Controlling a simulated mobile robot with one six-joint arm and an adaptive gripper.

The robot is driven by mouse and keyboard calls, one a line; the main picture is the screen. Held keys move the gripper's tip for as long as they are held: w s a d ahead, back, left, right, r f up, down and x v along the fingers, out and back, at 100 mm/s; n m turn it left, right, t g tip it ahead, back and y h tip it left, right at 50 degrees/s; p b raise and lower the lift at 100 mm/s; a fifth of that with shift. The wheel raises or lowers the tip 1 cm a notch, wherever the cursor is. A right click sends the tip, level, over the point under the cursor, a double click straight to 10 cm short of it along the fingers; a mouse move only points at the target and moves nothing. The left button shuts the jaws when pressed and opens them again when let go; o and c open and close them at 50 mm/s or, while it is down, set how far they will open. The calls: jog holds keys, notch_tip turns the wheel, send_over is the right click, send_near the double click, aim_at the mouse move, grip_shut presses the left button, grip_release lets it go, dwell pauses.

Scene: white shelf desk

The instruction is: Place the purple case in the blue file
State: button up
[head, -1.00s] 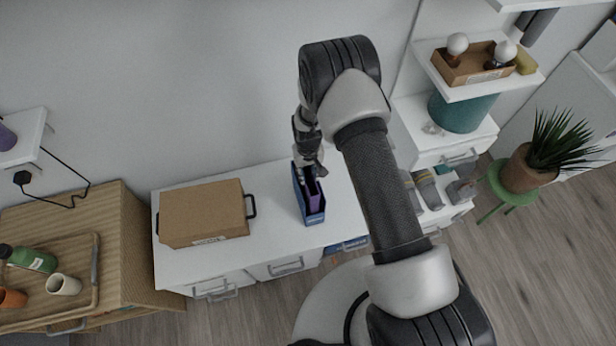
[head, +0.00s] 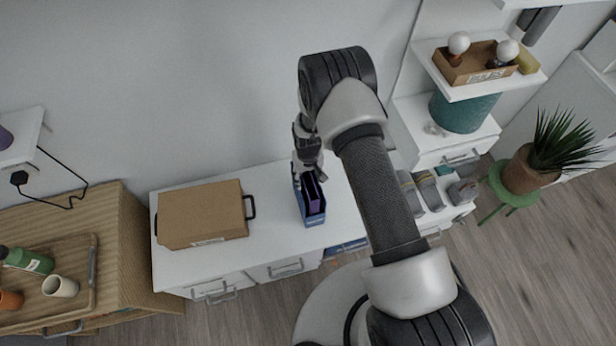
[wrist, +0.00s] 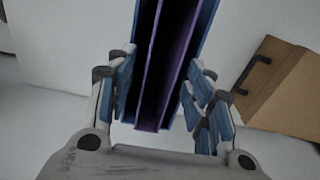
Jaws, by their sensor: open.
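The blue file (head: 315,219) stands upright on the white desk, its open top facing up. The purple case (head: 312,190) is inside the file, between its side walls. My gripper (head: 307,168) is above the back end of the file. In the wrist view the purple case (wrist: 172,60) runs between the blue walls of the file (wrist: 207,25). My gripper's fingers (wrist: 160,95) are spread apart on both sides, with the case and file between them in the picture. I cannot tell whether the fingers touch the file. The bottom of the case is hidden.
A brown cardboard box (head: 205,212) with dark handles sits on the white desk (head: 270,235), left of the file. A wooden cabinet (head: 125,225) with a tray of cups stands further left. White shelves (head: 455,150) stand to the right. Some desk top near the file is clear.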

notch_tip(320, 180, up, 13)
jog(key=p, duration=0.4)
jog(key=shift+f, duration=0.2)
jog(key=s+d+r+m+t, duration=0.1)
jog(key=d+r, duration=0.1)
jog(key=r, duration=0.7)
jog(key=s+d+r, duration=0.2)
jog(key=d+r, duration=0.1)
jog(key=r, duration=0.7)
jog(key=s+d+r+m+t, duration=0.1)
jog(key=d+r, duration=0.1)
jog(key=r, duration=0.7)
jog(key=s+d+r+t, duration=0.1)
jog(key=s+d+r, duration=0.1)
jog(key=s+r, duration=0.2)
jog(key=s+d+r+m, duration=0.1)
jog(key=s+d+r, duration=0.2)
jog(key=s, duration=0.7)
jog(key=s+d+r+t, duration=0.1)
jog(key=s+d+r, duration=0.1)
jog(key=s+r, duration=0.3)
jog(key=s, duration=0.2)
jog(key=shift+s+d+r+t, duration=0.2)
jog(key=shift+s+r+t, duration=0.1)
jog(key=shift+s, duration=0.1)
jog(key=shift+c, duration=0.6)
